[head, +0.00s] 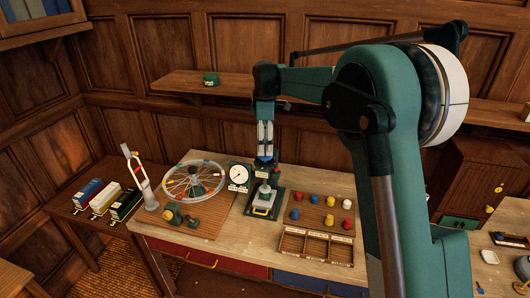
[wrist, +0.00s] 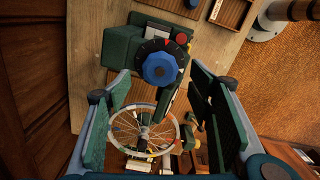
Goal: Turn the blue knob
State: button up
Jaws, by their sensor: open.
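The blue knob (wrist: 160,68) is a round, lobed knob on a black dial plate with marks, fixed to a dark green device (wrist: 128,47). In the wrist view it lies between and beyond my two fingers, with no visible contact. My gripper (wrist: 160,78) is open, one finger on each side of the knob in the picture. In the head view my gripper (head: 265,142) points down over the green device (head: 263,201) on the bench.
A spoked wheel (head: 207,163) and a white-faced dial gauge (head: 239,177) stand left of the device. Several coloured knobs (head: 320,199) and a compartment tray (head: 328,262) are on its right. A wooden shelf (head: 185,80) runs along the wall behind.

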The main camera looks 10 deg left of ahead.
aim_at(265, 158)
jog(key=shift+f, duration=2)
jog(key=c, duration=0.9)
